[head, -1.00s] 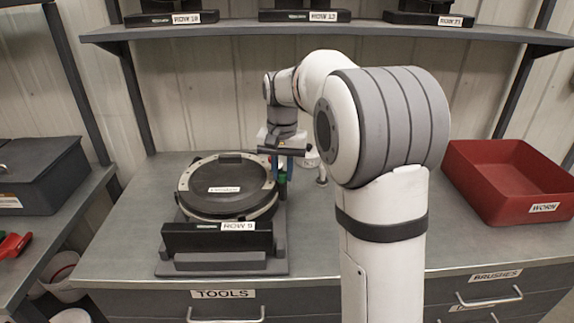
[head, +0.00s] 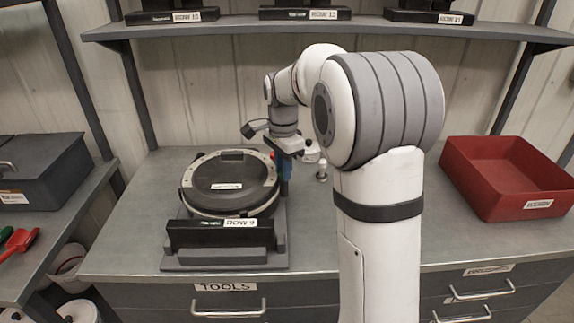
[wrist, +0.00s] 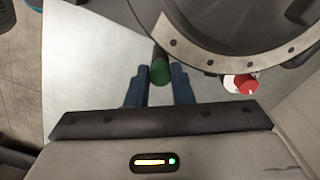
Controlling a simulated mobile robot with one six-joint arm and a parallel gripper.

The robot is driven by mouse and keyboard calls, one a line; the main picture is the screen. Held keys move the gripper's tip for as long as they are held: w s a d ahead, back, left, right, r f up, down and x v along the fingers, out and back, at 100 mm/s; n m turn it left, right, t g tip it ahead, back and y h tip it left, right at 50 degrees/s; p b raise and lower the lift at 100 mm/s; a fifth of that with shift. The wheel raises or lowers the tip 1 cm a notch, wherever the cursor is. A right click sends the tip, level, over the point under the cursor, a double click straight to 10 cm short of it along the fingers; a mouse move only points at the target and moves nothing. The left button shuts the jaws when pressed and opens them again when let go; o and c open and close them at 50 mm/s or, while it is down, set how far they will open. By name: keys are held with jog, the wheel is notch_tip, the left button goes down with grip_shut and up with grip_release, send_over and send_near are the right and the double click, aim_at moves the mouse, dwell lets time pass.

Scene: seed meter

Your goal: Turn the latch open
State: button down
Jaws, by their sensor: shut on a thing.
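The seed meter is a round dark housing (head: 232,186) with a pale bolted ring, on a stand on the bench; part of its ring (wrist: 235,55) shows at the top of the wrist view. The latch's green handle (wrist: 159,72) sits beside the ring, between my blue fingers. My gripper (wrist: 160,68) is shut on this handle. In the head view my gripper (head: 285,172) points down at the housing's right side, and the handle is hidden there. The rest of the latch cannot be made out.
A red and white knob (wrist: 245,84) is right of my fingers in the wrist view. A small metal post (head: 322,170) stands right of my gripper. A red bin (head: 510,177) is at the right. A shelf (head: 330,34) runs above; the bench between is mostly clear.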

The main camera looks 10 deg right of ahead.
jog(key=shift+m, duration=0.5)
jog(key=c, duration=1.3)
grip_release()
jog(key=shift+o, duration=0.2)
notch_tip(320, 180, up, 8)
jog(key=shift+f, duration=0.15)
